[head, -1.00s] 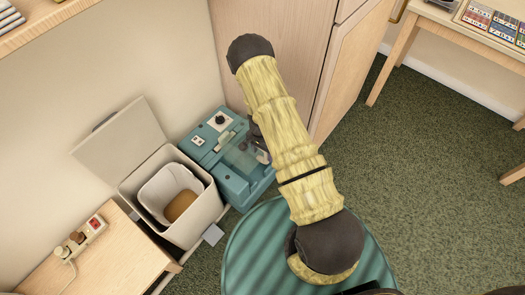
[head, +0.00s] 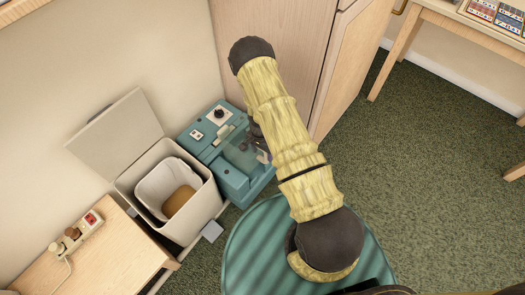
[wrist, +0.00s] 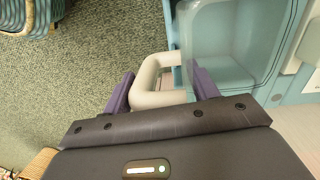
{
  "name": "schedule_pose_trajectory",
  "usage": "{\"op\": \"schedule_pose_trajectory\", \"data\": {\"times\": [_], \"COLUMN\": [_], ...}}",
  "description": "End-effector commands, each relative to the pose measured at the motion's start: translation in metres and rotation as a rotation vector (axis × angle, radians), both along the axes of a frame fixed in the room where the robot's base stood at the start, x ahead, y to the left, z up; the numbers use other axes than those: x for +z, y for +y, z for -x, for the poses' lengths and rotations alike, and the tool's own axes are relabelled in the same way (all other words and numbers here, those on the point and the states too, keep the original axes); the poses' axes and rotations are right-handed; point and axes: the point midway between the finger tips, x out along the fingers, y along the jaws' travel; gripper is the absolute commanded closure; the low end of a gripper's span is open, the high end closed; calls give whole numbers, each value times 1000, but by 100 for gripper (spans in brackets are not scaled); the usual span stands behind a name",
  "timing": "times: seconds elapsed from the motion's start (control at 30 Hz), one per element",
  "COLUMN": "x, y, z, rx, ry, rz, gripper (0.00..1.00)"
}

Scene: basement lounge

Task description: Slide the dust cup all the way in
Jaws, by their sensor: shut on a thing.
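The teal machine (head: 208,133) stands on the floor against the wall and cabinet. Its clear dust cup (head: 240,154) sits at the machine's front side, partly behind my arm. In the wrist view the clear dust cup (wrist: 222,45) is at the upper right, within the teal body, with a cream looped handle (wrist: 147,97) on its near side. My gripper (wrist: 160,74) is shut on that handle, one purple finger on each side. In the head view my arm mostly hides the gripper. How deep the cup sits in the machine is hard to tell.
An open pale bin (head: 200,205) stands left of the machine. A low wooden table (head: 130,257) holds a power strip at lower left. A ridged teal round seat (head: 250,255) is close in front. The wooden cabinet (head: 290,50) is behind. Green carpet (head: 430,180) is clear to the right.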

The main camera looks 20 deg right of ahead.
Motion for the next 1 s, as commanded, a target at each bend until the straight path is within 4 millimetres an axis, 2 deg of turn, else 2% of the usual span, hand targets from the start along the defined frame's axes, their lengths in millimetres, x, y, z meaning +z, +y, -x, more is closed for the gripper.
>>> {"op": "schedule_pose_trajectory", "data": {"times": [1.0], "x": [-51], "y": [0], "z": [0], "rx": [1], "ry": [-1], "rz": [1], "gripper": [81]}}
